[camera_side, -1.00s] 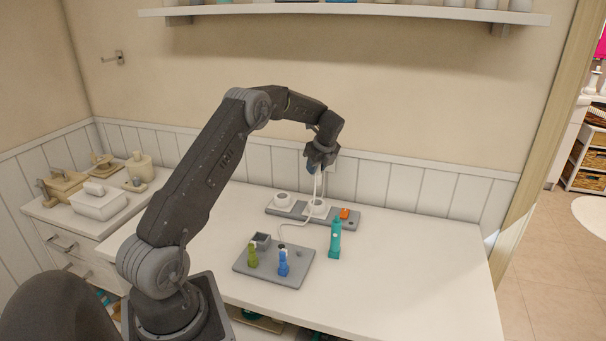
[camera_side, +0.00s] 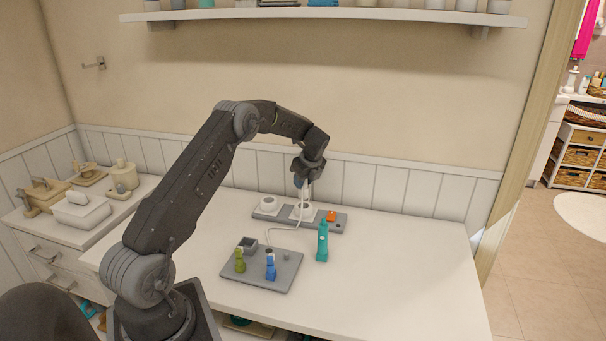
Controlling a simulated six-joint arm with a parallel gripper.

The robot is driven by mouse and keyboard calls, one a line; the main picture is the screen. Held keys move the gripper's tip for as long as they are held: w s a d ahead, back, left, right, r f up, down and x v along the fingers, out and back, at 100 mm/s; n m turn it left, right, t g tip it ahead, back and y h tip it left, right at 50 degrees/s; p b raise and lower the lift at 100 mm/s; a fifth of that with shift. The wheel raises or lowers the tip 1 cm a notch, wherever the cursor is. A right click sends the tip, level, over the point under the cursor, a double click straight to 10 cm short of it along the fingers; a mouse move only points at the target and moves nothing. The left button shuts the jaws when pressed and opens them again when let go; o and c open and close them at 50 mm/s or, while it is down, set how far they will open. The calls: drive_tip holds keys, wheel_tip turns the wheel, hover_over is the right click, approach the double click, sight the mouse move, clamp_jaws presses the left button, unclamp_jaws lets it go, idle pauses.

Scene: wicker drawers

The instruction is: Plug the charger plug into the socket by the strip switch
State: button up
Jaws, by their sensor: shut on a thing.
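The grey power strip (camera_side: 285,214) lies at the back of the white tabletop. It has two round white sockets, the left one (camera_side: 268,203) and the one by the switch (camera_side: 304,212). The orange strip switch (camera_side: 331,216) is at its right. My gripper (camera_side: 302,189) points down just above the socket by the switch, shut on the charger plug. The plug is small and mostly hidden by the fingers, so I cannot tell whether it touches the socket. A white cable (camera_side: 296,237) runs from there toward the grey tray.
The grey tray (camera_side: 285,277) in front holds a green item (camera_side: 240,262), a blue item (camera_side: 270,266) and a small grey box (camera_side: 249,244). The right tabletop is clear. A shelf (camera_side: 350,14) hangs above.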

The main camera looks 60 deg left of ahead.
sight(303, 196)
drive_tip(key=shift+f, duration=0.85)
drive_tip(key=shift+f, duration=2.3)
idle(0.7)
drive_tip(key=o, duration=1)
drive_tip(key=shift+o, duration=0.2)
drive_tip(key=s+v, duration=0.1)
drive_tip(key=v, duration=1.2)
drive_tip(key=shift+w+d+r, duration=0.15)
drive_tip(key=shift+w+r, duration=0.25)
drive_tip(key=shift+w, duration=0.1)
